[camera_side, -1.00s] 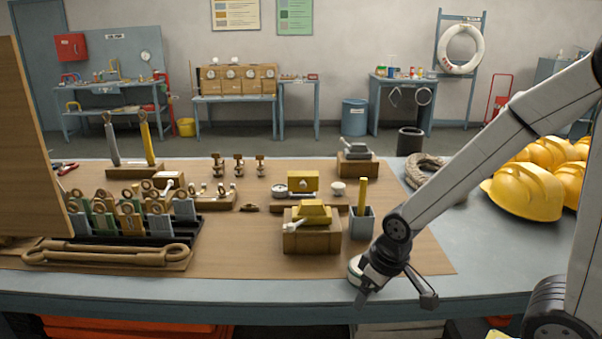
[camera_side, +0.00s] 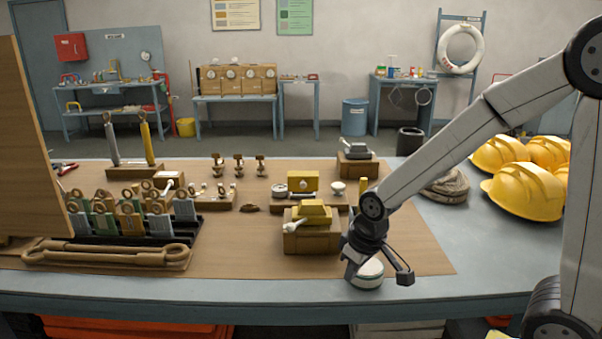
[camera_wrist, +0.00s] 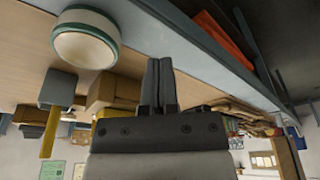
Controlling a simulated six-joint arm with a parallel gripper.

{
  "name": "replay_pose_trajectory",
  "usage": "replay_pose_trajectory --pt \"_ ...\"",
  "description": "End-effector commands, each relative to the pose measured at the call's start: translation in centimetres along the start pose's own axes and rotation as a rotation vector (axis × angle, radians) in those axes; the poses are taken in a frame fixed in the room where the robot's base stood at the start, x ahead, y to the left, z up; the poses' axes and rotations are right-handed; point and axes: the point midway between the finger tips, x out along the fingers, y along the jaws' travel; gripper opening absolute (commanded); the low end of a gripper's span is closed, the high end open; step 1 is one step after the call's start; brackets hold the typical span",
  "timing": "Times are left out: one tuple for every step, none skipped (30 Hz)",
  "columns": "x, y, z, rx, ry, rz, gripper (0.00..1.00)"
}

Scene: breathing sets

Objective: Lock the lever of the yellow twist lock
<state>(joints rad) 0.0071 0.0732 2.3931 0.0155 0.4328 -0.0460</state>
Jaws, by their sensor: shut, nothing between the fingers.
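The yellow twist lock (camera_side: 313,213) sits on a brown wooden block (camera_side: 318,240) near the front middle of the table. Its silver lever (camera_side: 294,226) sticks out toward the front left, at the lock's left side. My gripper (camera_side: 350,272) is to the right of the block, low near the table's front edge and apart from the lever. In the wrist view my gripper's fingers (camera_wrist: 158,75) are together with nothing between them. That view shows wooden blocks beside the fingers, but the lever cannot be made out there.
A white and green round tin (camera_side: 368,275) stands right beside my gripper; it also shows in the wrist view (camera_wrist: 84,42). A grey twist lock (camera_side: 357,152) stands behind. Yellow helmets (camera_side: 522,190) lie at the right.

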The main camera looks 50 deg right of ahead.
Motion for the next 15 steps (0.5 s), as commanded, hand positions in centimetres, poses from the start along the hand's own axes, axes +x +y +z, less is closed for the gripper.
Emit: replay_pose_trajectory --pt "-0.1 0.1 -1.2 -0.004 0.004 -0.001 0.0" --pt "-0.2 0.1 -1.9 -0.007 0.005 -0.002 0.0" --pt "-0.3 0.2 -2.8 -0.013 0.008 -0.003 0.0" --pt "-0.5 0.2 -3.5 -0.017 0.009 -0.003 0.0" --pt "-0.5 0.2 -4.2 -0.021 0.011 -0.004 0.0" --pt "-0.7 0.3 -5.1 -0.025 0.013 -0.006 0.0" --pt "-0.8 0.3 -5.8 -0.029 0.014 -0.007 0.0" --pt "-0.9 0.4 -6.5 -0.034 0.016 -0.008 0.0" --pt "-1.1 0.4 -7.4 -0.039 0.018 -0.009 0.0" --pt "-1.2 0.5 -8.1 -0.042 0.02 -0.01 0.0" --pt "-1.3 0.5 -8.7 -0.045 0.021 -0.011 0.0" --pt "-1.5 0.6 -9.6 -0.051 0.024 -0.013 0.0" --pt "-1.6 0.6 -10.2 -0.055 0.025 -0.014 0.0" --pt "-1.7 0.7 -10.9 -0.059 0.027 -0.016 0.0" --pt "-1.9 0.7 -11.7 -0.064 0.03 -0.017 0.0"
